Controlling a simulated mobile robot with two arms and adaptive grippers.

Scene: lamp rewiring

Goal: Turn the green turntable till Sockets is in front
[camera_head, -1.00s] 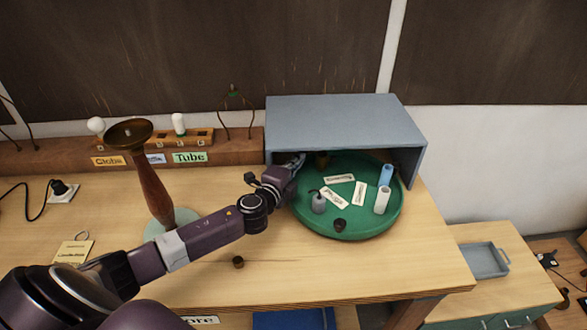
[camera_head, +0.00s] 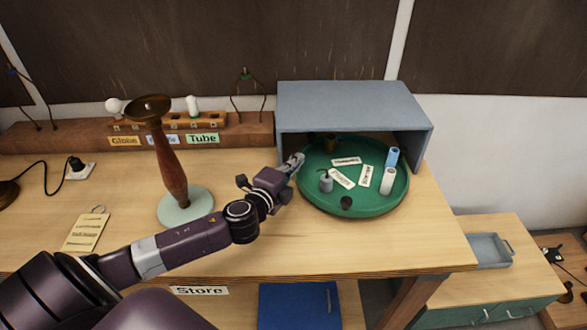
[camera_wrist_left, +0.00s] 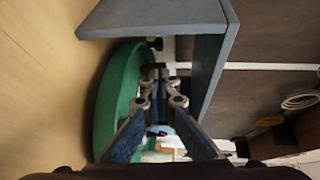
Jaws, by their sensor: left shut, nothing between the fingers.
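The green turntable (camera_head: 375,207) stands at the right of the bench, its rear part under a grey hood. It carries small white cards (camera_head: 346,161) with lettering too small to read. Around them stand a grey part (camera_head: 326,182), a dark cup (camera_head: 347,203), a white cylinder (camera_head: 387,181), a blue cylinder (camera_head: 392,157) and a brown piece (camera_head: 330,142) at the back. My left gripper (camera_head: 298,158) is shut and empty at the turntable's left rim; contact is unclear. In the left wrist view its fingers (camera_wrist_left: 160,75) overlap the green disc (camera_wrist_left: 112,100). My right gripper is out of view.
The grey hood (camera_head: 352,105) roofs the turntable's back. A lamp stand (camera_head: 172,165) with a pale round base stands left of my forearm. Bulbs sit on a rack (camera_head: 165,122) behind it. The bench between arm and front right edge is clear.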

